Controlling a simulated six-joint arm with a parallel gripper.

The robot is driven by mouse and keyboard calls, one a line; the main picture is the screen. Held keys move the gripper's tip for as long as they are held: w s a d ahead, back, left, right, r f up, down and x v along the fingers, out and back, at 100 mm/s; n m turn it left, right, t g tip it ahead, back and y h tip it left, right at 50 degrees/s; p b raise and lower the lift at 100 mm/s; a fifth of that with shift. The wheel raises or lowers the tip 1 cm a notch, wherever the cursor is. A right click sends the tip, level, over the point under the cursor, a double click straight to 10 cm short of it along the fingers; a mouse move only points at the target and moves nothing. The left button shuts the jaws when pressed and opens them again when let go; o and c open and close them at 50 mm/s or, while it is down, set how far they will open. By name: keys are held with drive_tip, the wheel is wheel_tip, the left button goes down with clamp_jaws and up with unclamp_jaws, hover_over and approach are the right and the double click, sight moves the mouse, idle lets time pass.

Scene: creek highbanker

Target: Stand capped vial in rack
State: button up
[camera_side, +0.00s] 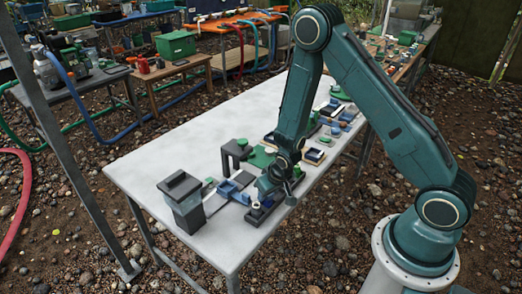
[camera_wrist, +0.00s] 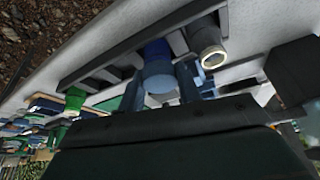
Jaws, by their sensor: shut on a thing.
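My gripper (camera_side: 268,190) is low over the near right part of the table in the side view. In the wrist view its two fingers (camera_wrist: 161,80) are shut on a blue vial (camera_wrist: 157,62), one finger on each side. The vial's far end is darker blue and lies over the dark rack (camera_wrist: 92,68); I cannot tell whether it is seated in it. The rack also shows in the side view (camera_side: 262,216), partly hidden by my gripper. A dark cylinder with a cream ring end (camera_wrist: 212,57) stands at the rack's right part in the wrist view.
A blue tray (camera_side: 233,191) and a dark arch-shaped stand (camera_side: 235,152) are close by my gripper. Several small parts crowd the table's right side; its left part (camera_side: 165,150) is bare.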

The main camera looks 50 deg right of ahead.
idle(0.4)
drive_tip(key=o, duration=1.1)
drive_tip(key=shift+f, duration=0.1)
drive_tip(key=shift+c, duration=0.2)
drive_tip(key=shift+r, duration=3.8)
